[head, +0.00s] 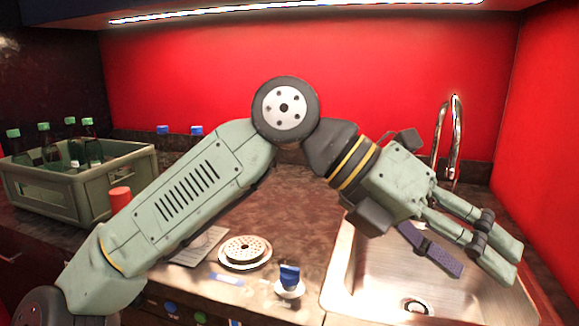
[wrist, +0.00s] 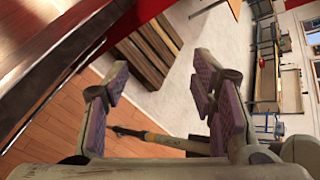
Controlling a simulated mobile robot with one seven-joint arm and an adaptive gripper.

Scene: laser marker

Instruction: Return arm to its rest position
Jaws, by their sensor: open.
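My arm is bent across the head view, its elbow raised in front of the red wall. My gripper (head: 484,266) is at the right, over the metal sink (head: 350,268), pointing right and down. In the wrist view my gripper (wrist: 160,76) has its two purple-padded fingers wide apart. Nothing is held between the pads. A dark bar with a pale section (wrist: 150,138) shows low between the fingers; I cannot tell what it is.
A crate (head: 85,190) with green-capped bottles stands at the left. A red cylinder (head: 120,199), a round perforated piece (head: 243,250) and a blue-topped item (head: 289,280) are on the counter. A curved tap (head: 454,130) rises behind the sink. The wrist view shows wooden planks (wrist: 145,55).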

